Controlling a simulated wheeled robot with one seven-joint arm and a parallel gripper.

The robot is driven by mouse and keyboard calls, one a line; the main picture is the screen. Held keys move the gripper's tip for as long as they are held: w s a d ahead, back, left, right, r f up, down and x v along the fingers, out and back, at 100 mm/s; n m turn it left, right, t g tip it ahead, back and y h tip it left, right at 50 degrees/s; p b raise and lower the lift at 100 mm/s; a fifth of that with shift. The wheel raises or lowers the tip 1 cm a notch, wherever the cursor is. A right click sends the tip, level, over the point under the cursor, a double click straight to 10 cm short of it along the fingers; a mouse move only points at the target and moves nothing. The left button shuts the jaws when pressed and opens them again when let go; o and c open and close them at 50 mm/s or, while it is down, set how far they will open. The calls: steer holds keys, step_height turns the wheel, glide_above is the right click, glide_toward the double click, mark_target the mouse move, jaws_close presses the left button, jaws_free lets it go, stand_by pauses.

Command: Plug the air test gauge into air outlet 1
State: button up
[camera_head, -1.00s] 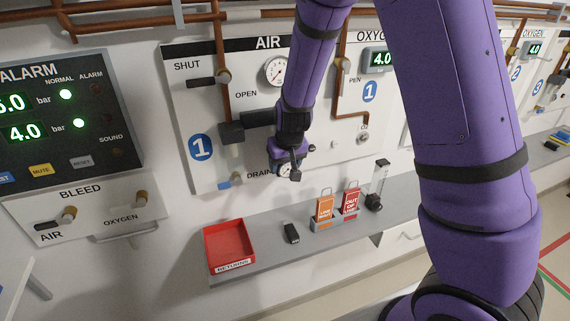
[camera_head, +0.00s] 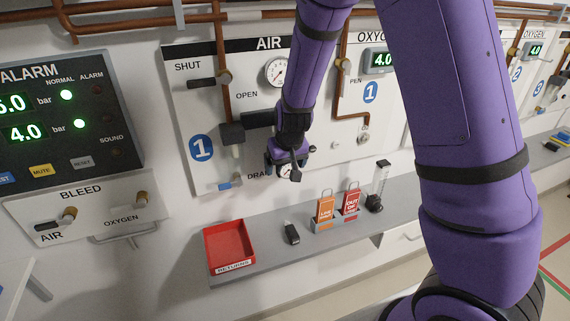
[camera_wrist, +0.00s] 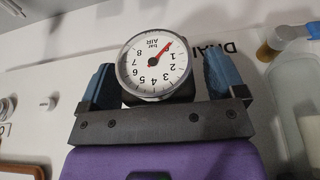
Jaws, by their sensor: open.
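The air test gauge (camera_wrist: 155,66) is a round white dial in a dark rim, marked bar and AIR. It appears upside down in the wrist view, with its red needle near 0. My gripper (camera_wrist: 160,82) is open, with one blue finger on each side of the gauge. In the head view, my gripper (camera_head: 286,162) is at the lower part of the AIR panel (camera_head: 190,105) numbered 1, just right of the DRAIN label, and the gauge shows small between its fingers. Air outlet 1 is hidden behind the gauge and gripper; I cannot tell whether the gauge is seated in it.
Below the panel, a grey shelf (camera_head: 270,262) holds a red RETURNS tray (camera_head: 230,246), a small black object (camera_head: 292,234), orange and red tags (camera_head: 326,209) and a clear flowmeter (camera_head: 380,185). A blue-ended drain bowl (camera_head: 226,185) hangs left of my gripper. The alarm panel (camera_head: 60,120) is far left.

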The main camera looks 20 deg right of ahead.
steer(key=shift+s+r, duration=0.1)
steer(key=shift+r, duration=0.45)
steer(key=s, duration=1.2)
steer(key=s+d+r+t+y, duration=0.1)
steer(key=s+d+r, duration=0.15)
steer(key=r, duration=0.55)
steer(key=s+d+r+y, duration=0.1)
steer(key=s+r, duration=0.3)
steer(key=r, duration=0.5)
steer(key=s+d+r+h, duration=0.2)
steer(key=s+d+r, duration=0.1)
steer(key=s+r, duration=0.6)
steer(key=shift+s+d+t, duration=0.2)
steer(key=shift+s+t, duration=0.2)
steer(key=shift+s, duration=0.6)
steer(key=shift+c, duration=0.2)
